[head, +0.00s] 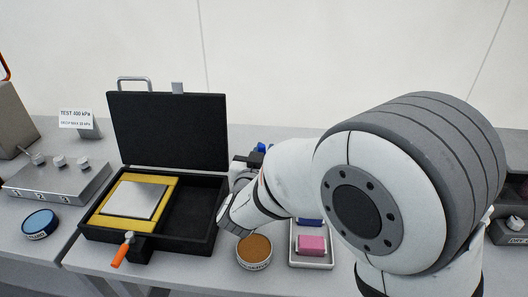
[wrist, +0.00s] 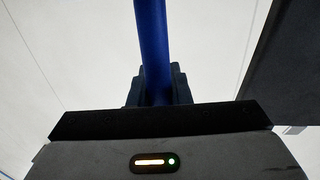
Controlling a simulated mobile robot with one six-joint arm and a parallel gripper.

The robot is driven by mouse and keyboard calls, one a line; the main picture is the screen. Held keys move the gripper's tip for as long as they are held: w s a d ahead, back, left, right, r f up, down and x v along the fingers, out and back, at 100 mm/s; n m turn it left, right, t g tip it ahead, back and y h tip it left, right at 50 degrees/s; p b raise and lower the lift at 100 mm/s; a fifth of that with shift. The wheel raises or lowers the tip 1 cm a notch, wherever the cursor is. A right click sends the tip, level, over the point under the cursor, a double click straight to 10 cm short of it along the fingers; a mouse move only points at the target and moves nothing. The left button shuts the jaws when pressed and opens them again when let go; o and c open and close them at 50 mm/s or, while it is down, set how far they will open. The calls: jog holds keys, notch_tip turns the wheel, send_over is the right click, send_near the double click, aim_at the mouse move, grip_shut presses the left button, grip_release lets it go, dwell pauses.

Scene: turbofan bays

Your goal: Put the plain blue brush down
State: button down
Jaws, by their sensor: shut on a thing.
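The plain blue brush shows in the wrist view as a smooth blue handle (wrist: 152,45) running up out of frame. My gripper (wrist: 156,88) is shut on it, with a dark finger on each side. The brush's bristle end is not visible there. In the head view my wrist is above the right edge of the open black case (head: 180,246), and my arm hides most of the gripper. A small blue piece (head: 262,148) shows just behind the wrist; I cannot tell whether it is the brush.
The case holds a silver plate (head: 134,199) on yellow foam; its right compartment looks empty. An orange-handled tool (head: 122,250) is at its front. A brown-topped round tin (head: 254,250) and a white tray (head: 312,262) with a pink block (head: 312,244) stand right. A blue tin (head: 40,223) is left.

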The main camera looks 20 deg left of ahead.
jog(key=shift+d+r, duration=0.1)
jog(key=c, duration=1.3)
grip_release()
jog(key=shift+c, duration=0.2)
jog(key=shift+r, duration=0.15)
jog(key=s+d+b, duration=0.1)
jog(key=s+d, duration=0.1)
jog(key=s, duration=1)
jog(key=shift+f, duration=0.2)
